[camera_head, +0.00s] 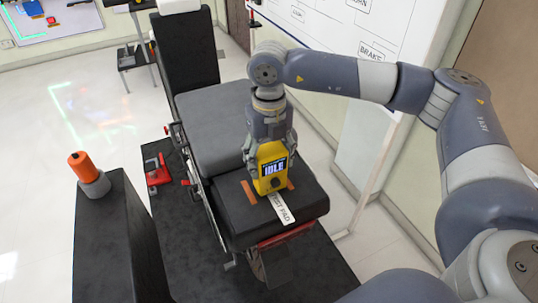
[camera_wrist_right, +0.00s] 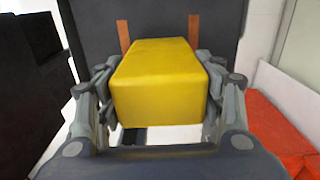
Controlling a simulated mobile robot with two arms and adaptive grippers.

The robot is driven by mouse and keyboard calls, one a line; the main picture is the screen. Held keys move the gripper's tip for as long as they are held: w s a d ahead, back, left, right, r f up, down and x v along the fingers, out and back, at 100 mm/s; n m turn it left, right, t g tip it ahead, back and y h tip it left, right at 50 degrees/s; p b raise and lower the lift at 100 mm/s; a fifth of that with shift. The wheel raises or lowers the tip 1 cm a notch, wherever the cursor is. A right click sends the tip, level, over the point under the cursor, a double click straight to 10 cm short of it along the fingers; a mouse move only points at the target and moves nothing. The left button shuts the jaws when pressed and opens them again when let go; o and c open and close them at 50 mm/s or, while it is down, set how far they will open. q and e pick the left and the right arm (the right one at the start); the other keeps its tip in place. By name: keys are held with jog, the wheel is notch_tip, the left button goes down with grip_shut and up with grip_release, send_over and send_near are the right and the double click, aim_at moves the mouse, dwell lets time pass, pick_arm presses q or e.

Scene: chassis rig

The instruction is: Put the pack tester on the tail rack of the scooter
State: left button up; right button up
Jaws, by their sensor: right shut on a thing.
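The pack tester (camera_head: 272,172) is a yellow box with a lit screen reading "IDLE". My right gripper (camera_head: 271,158) is shut on it, one finger on each side, pointing down. The tester is also between the fingers in the right wrist view (camera_wrist_right: 158,85). It is at the black, block-like platform (camera_head: 308,203) on the near end of the scooter, between two orange strips. A white label (camera_head: 281,208) there reads "TEST PAD". I cannot tell whether the tester's underside touches the platform. My left gripper is not in view.
The scooter's grey seat (camera_head: 206,130) and black backrest (camera_head: 187,50) are behind the platform. A dark pedestal (camera_head: 115,235) with an orange-topped object (camera_head: 85,170) stands at left. A red device (camera_head: 157,172) lies on the dark mat. A whiteboard (camera_head: 335,35) stands behind my right arm.

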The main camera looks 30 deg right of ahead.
jog(key=shift+f, duration=0.55)
jog(key=o, duration=1.2)
jog(key=shift+r, duration=0.2)
jog(key=shift+w+r, duration=0.1)
jog(key=shift+r, duration=0.1)
notch_tip(320, 180, up, 11)
jog(key=b, duration=0.4)
jog(key=shift+f, duration=0.2)
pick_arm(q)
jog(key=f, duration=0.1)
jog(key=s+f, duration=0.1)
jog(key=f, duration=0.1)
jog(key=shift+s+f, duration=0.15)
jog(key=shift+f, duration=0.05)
pick_arm(e)
jog(key=shift+r, duration=0.45)
